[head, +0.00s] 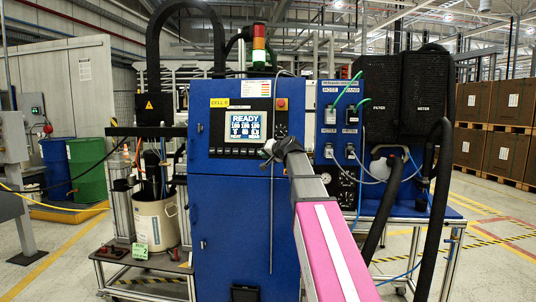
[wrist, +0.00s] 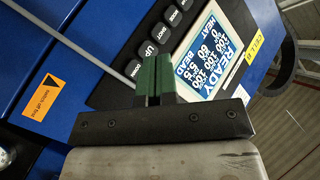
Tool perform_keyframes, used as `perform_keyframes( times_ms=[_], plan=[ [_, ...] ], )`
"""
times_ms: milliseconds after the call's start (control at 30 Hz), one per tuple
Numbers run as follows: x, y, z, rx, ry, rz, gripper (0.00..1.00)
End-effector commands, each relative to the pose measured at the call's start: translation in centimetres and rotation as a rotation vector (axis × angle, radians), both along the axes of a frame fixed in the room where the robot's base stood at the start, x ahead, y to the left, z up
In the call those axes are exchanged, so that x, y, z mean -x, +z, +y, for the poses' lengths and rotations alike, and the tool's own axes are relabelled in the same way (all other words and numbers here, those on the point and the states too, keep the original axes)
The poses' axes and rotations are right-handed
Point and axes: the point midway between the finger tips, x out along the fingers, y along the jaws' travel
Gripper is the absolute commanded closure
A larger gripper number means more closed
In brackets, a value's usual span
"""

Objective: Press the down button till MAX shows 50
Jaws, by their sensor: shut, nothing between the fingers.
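The control panel's lit screen (head: 247,126) is on the blue cabinet in the head view. It reads READY over rows of numbers. In the wrist view the screen (wrist: 208,65) lies tilted, with READY, HEAT and BEAD legible; I cannot make out a MAX value. A row of dark buttons runs beside the screen. The UP button (wrist: 151,49) is legible, and the button below it (wrist: 136,69) appears to be DOWN. My gripper (wrist: 155,62) is shut and empty, its green fingertips over the panel near these buttons. Contact cannot be told. In the head view my gripper (head: 268,152) is just below the screen.
The blue cabinet (head: 230,220) fills the middle. A red emergency button (head: 281,104) is right of the screen. A beige drum (head: 156,221) stands left. Black hoses (head: 436,190) hang at the right. An orange label (wrist: 41,97) is on the cabinet.

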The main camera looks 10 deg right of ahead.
Motion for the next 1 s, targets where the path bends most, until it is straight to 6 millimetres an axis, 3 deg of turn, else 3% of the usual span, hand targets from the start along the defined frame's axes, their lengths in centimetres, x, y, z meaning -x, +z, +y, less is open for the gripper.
perform_keyframes(
  times_ms=[533,1000],
  plan=[
    [-6.3,-1.1,-2.0,0.0,0.001,0.001,1.0],
    [-7.0,-1.4,-2.3,0.0,0.0,0.0,1.0]
  ],
)
